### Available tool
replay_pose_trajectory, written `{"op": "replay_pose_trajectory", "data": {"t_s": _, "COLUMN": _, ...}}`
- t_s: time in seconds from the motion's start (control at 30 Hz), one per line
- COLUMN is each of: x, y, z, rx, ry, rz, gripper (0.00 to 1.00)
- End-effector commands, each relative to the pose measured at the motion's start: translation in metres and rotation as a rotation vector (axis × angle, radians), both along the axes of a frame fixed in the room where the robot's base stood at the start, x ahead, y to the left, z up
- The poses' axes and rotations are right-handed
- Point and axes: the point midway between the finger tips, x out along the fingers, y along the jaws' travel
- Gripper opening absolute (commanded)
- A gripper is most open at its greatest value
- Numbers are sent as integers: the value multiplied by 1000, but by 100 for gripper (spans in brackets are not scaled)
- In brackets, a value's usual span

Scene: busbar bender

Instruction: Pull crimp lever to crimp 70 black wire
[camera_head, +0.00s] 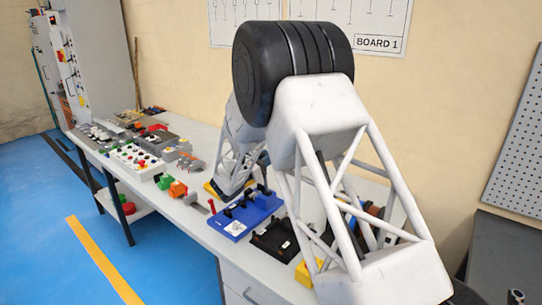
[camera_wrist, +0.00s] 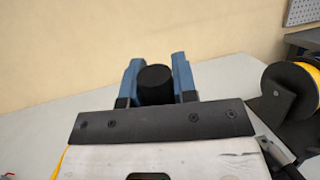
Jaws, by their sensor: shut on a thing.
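In the wrist view, my gripper (camera_wrist: 158,80) has its two blue fingers closed on the sides of a black rounded knob (camera_wrist: 155,88). The knob looks like a lever's handle end; what lies below it is hidden behind the dark plate of my wrist. In the head view my arm hides most of that spot, and a yellow-based device (camera_head: 214,189) shows partly beside my arm's lower end. I cannot tell whether this is the crimper. I cannot make out the 70 black wire in either view.
A blue fixture with black uprights (camera_head: 240,217) and a black box (camera_head: 273,241) stand nearby on the bench. A control box with colored buttons (camera_head: 137,159) stands farther left. In the wrist view a spool with yellow winding (camera_wrist: 291,90) stands close on the right.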

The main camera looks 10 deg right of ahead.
Motion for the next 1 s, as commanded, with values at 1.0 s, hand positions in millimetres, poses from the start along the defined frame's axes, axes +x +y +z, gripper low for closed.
{"op": "replay_pose_trajectory", "data": {"t_s": 1.0, "x": -38, "y": 39, "z": -13, "rx": -236, "ry": -236, "rz": 0, "gripper": 0}}
